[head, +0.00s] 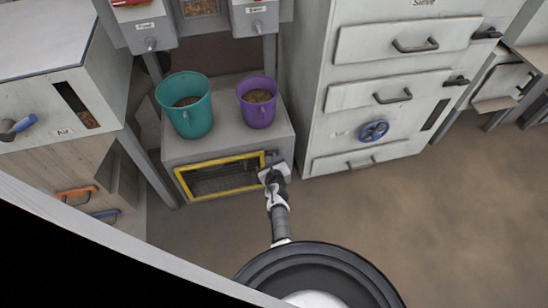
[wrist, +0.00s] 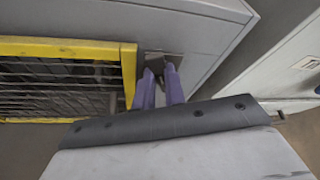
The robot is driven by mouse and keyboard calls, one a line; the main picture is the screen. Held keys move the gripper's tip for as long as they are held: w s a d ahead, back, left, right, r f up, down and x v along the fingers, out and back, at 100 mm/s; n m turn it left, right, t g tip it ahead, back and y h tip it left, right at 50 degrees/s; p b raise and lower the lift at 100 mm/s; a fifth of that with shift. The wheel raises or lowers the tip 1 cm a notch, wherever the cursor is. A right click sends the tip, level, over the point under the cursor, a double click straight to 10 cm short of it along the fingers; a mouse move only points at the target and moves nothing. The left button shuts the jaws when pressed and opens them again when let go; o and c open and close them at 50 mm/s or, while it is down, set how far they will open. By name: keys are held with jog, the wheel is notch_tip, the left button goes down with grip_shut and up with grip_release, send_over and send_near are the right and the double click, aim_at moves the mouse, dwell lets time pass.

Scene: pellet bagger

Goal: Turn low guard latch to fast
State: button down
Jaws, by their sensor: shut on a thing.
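The low guard (head: 222,177) is a yellow-framed mesh panel low on the front of a grey cabinet; its frame fills the left of the wrist view (wrist: 129,75). The low guard latch (wrist: 163,58) is a small grey piece just right of the frame. My gripper (head: 271,163) is at the guard's right edge. In the wrist view my gripper's purple fingers (wrist: 159,78) are shut on the latch, whose grip between them is mostly hidden. I cannot tell the latch's exact angle.
A teal bucket (head: 187,112) and a purple bucket (head: 258,108), both with pellets, stand on top of the grey cabinet (head: 228,137). A tall grey drawer cabinet (head: 345,90) with a blue handwheel (head: 374,131) stands close on the right. The brown floor (head: 440,210) at right is clear.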

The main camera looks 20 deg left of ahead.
jog(key=shift+s+a+f+n+t+h+b, duration=0.15)
jog(key=shift+a+f+n+t+h+b, duration=0.4)
jog(key=shift+n, duration=1.15)
jog(key=shift+s+d+f+n+t+h+b, duration=0.1)
jog(key=shift+f+n+t+b, duration=0.15)
jog(key=shift+n+t+b, duration=0.8)
jog(key=shift+s+a+f+n+t+h+b, duration=0.25)
jog(key=shift+n+t, duration=0.65)
jog(key=shift+n, duration=1.45)
jog(key=shift+w+f, duration=0.1)
jog(key=c, duration=1.5)
grip_release()
jog(key=shift+f, duration=0.1)
jog(key=shift+o, duration=0.2)
jog(key=shift+s, duration=0.2)
